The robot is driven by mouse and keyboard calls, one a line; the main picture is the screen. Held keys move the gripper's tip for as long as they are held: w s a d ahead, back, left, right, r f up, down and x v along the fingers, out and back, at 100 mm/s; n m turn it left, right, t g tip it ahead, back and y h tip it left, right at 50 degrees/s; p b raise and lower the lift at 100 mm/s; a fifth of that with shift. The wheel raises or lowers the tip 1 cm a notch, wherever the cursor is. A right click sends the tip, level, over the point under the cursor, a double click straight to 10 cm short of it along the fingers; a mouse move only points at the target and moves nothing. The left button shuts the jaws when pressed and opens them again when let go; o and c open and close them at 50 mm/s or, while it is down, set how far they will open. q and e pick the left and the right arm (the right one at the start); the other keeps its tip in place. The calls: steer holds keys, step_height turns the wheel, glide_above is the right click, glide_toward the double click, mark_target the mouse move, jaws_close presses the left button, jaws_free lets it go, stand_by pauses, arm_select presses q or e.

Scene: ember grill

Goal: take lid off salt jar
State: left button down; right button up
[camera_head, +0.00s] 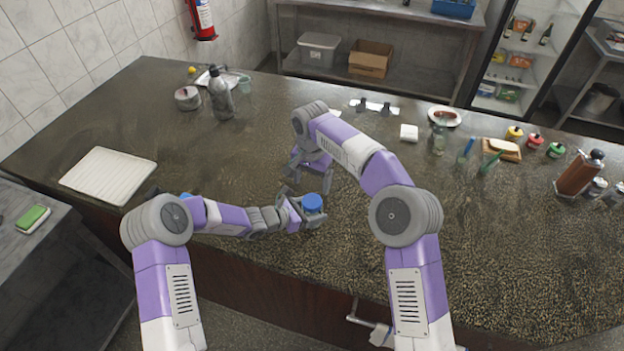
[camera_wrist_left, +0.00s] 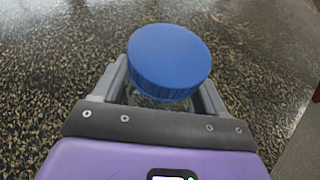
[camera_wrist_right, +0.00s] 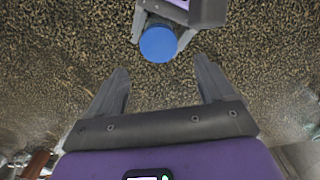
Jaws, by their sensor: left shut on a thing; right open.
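The salt jar's blue lid (camera_head: 312,202) sits on top of the jar, which is upright near the front of the counter. My left gripper (camera_head: 306,212) is shut around the glass body just below the lid. The left wrist view shows the lid (camera_wrist_left: 168,60) large between the fingers, with a little clear glass (camera_wrist_left: 160,101) beneath it. My right gripper (camera_head: 308,184) is open and empty, just behind the jar. The right wrist view shows the lid (camera_wrist_right: 158,44) beyond my right fingertips (camera_wrist_right: 160,72), apart from them. Most of the jar body is hidden.
A white cutting board (camera_head: 108,176) lies at the left. A grey bottle (camera_head: 220,95) and a round pot (camera_head: 187,98) stand at the back left. Sauce bottles (camera_head: 534,140), a wooden block (camera_head: 500,150) and a plate (camera_head: 444,117) are at the right. The counter around the jar is clear.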

mark_target(312, 201)
steer(key=m, duration=0.2)
steer(key=shift+m, duration=0.3)
steer(key=shift+f, duration=0.1)
step_height(312, 201, down, 8)
steer(key=shift+r, duration=0.15)
steer(key=c, duration=1.1)
steer(key=shift+o, duration=0.2)
steer(key=shift+n, duration=1.5)
steer(key=o, duration=1.2)
steer(key=shift+c, duration=0.2)
